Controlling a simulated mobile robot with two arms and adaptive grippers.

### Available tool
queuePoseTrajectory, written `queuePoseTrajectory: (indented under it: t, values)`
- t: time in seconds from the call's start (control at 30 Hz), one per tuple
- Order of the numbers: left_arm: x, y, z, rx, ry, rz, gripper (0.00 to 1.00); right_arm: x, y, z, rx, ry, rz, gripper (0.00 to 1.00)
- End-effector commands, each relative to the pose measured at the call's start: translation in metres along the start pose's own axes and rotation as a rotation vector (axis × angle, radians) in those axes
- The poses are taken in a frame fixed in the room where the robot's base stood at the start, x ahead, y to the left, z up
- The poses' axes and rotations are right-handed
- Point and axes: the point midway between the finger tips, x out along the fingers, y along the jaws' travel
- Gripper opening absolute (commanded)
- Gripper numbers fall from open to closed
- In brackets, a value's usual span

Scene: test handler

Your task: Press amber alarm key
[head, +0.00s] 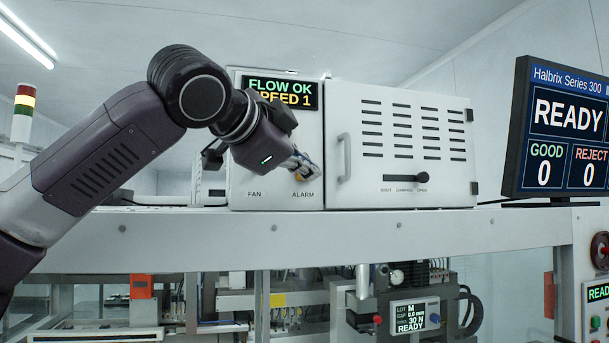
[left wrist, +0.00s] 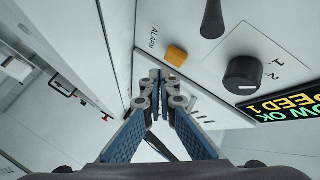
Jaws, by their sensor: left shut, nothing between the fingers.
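The amber alarm key (left wrist: 176,55) is a small amber block on the white panel, beside the word ALARM in the left wrist view. In the head view an amber patch of it (head: 299,178) shows at my fingertips, above the ALARM label (head: 303,194). My left gripper (head: 303,166) is shut and empty, in front of the panel (head: 262,184). In the left wrist view its closed fingertips (left wrist: 160,76) lie close beside the key. I cannot tell whether they touch it. My right gripper is not in view.
A black knob (left wrist: 243,75) and a black lever (left wrist: 212,20) stand out from the panel near the key. The display (head: 283,92) reads FLOW OK, SPEED 1. To the right is a vented door with a handle (head: 344,158) and a damper slider (head: 422,177).

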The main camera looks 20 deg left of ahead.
Motion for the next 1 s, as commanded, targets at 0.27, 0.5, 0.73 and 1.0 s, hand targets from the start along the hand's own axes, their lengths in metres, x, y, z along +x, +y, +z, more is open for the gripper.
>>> queuePoseTrajectory:
  t: [0.27,0.5,0.73,1.0]
  values:
    - [-0.02,0.016,-0.015,0.002,0.003,0.0,0.0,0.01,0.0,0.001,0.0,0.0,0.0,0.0]
    - [-0.03,0.022,-0.022,0.0,0.002,-0.001,0.0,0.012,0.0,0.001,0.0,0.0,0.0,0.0]
    - [-0.03,0.022,-0.022,0.0,0.001,-0.001,0.0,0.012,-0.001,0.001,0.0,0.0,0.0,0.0]
    - [-0.03,0.022,-0.022,-0.001,0.001,-0.001,0.0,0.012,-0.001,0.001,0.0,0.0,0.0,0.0]
